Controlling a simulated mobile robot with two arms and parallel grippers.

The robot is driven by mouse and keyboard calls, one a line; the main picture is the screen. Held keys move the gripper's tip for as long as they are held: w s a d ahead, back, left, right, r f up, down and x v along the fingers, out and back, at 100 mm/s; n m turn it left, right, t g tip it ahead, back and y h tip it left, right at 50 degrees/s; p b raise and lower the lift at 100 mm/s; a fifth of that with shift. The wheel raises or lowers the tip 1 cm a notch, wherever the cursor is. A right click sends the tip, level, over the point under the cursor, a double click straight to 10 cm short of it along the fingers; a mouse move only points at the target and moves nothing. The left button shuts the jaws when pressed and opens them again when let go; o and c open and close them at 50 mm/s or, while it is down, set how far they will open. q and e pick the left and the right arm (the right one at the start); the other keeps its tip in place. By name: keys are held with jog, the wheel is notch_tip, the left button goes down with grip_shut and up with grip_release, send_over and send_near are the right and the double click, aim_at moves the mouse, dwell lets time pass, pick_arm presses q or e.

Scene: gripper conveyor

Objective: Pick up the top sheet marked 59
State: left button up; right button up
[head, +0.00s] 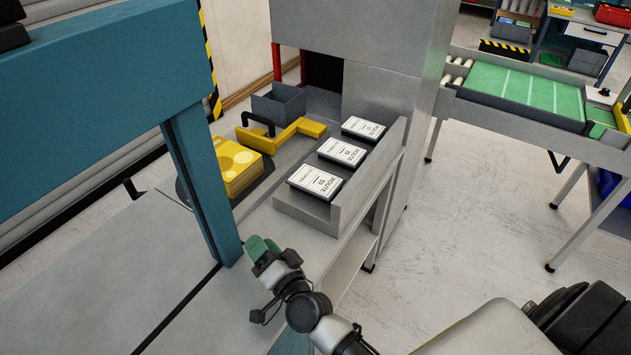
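Three stacks of white sheets lie in dark trays in a row on a grey rack (290,207). All carry the word ROUTE and a number. The nearest stack (317,180) seems to read 59, though the print is small and turned. The middle stack (343,152) and the far stack (364,128) bear other numbers that I cannot read surely. My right gripper (263,246), with green fingertips, is in front of the rack, nearer than the nearest stack and apart from it. I cannot tell whether its fingers are open. My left gripper does not show.
A teal post (205,185) and beam stand at the left. Behind the rack are a yellow block (236,165), a yellow arm-shaped part (285,135) and a grey bin (278,104). A grey cabinet (383,95) rises behind the stacks. A green conveyor (525,88) stands at the right, beyond clear floor.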

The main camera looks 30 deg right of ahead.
aim_at(322, 212)
jog(key=w+d+f+m+g+h, duration=0.1)
jog(key=d+m+g+h, duration=0.1)
jog(key=m+h, duration=0.4)
jog(key=w+d+f+m+g+h, duration=0.1)
jog(key=d+m+g+h, duration=0.2)
jog(key=d+m+h, duration=0.2)
jog(key=w+d+f+m+g+h, duration=0.1)
jog(key=d+f+m+g+h, duration=0.1)
jog(key=m+h, duration=0.4)
jog(key=shift+d+f+m+g+h, duration=0.1)
jog(key=shift+d+m+g+h, duration=0.3)
jog(key=shift+d+m, duration=0.6)
jog(key=shift+m, duration=0.3)
jog(key=p+x, duration=0.1)
jog(key=x, duration=0.4)
jog(key=shift+s+f, duration=0.1)
jog(key=p+x, duration=0.1)
jog(key=x, duration=0.4)
jog(key=shift+d, duration=0.2)
jog(key=shift+a, duration=0.1)
grip_shut()
